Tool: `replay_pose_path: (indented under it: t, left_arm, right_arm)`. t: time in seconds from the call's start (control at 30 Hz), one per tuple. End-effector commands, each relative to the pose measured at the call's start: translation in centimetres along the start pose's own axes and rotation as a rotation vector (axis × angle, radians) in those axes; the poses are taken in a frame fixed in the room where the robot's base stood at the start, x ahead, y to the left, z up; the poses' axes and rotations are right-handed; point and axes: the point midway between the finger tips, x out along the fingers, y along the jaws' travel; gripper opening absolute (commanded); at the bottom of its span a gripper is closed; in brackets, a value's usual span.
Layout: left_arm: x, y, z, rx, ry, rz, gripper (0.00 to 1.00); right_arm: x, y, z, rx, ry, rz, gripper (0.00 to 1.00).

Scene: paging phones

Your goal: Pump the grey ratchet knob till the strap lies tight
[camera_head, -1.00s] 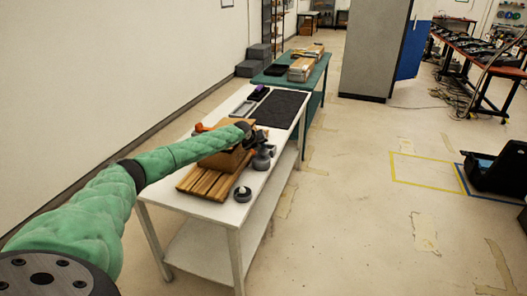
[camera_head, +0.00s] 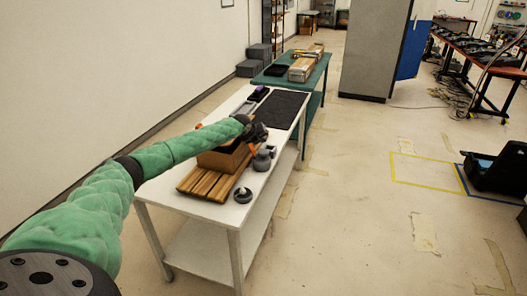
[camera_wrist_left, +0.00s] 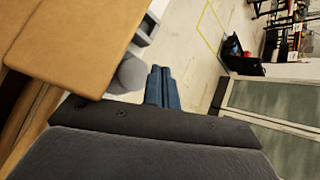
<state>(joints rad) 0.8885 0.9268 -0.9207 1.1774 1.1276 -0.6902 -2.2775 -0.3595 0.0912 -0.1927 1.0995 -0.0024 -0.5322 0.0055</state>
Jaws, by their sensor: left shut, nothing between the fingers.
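A brown box (camera_head: 222,160) stands on a slatted wooden board (camera_head: 207,183) on the white table. My left gripper (camera_head: 262,134) is above the box's right end, shut and empty. Its blue-grey fingers (camera_wrist_left: 163,87) lie together in the left wrist view, beside a rounded grey part (camera_wrist_left: 132,73) and the box top (camera_wrist_left: 75,40). A grey rounded piece (camera_head: 262,160) stands by the box's right end; I cannot tell if it is the ratchet knob. A small orange part (camera_head: 253,149) shows below the gripper. I cannot make out the strap; my arm hides part of the box. My right gripper is not in view.
A round dark grey piece (camera_head: 243,195) lies near the white table's (camera_head: 208,210) right edge. A black mat (camera_head: 284,108) covers the table's far part. A green table (camera_head: 312,78) with boxes stands beyond.

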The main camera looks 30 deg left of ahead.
Motion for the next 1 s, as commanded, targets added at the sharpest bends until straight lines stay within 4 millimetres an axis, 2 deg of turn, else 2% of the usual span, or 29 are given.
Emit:
replay_pose_path:
  t: [0.3, 1.0]
  left_arm:
    - [-1.6, -1.2, 1.2, 0.000, 0.000, -0.001, 0.00]
    - [-1.6, -1.1, 1.2, 0.000, 0.000, 0.000, 0.00]
  right_arm:
    - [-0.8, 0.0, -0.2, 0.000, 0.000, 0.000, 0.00]
    - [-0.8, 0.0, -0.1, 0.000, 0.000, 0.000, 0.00]
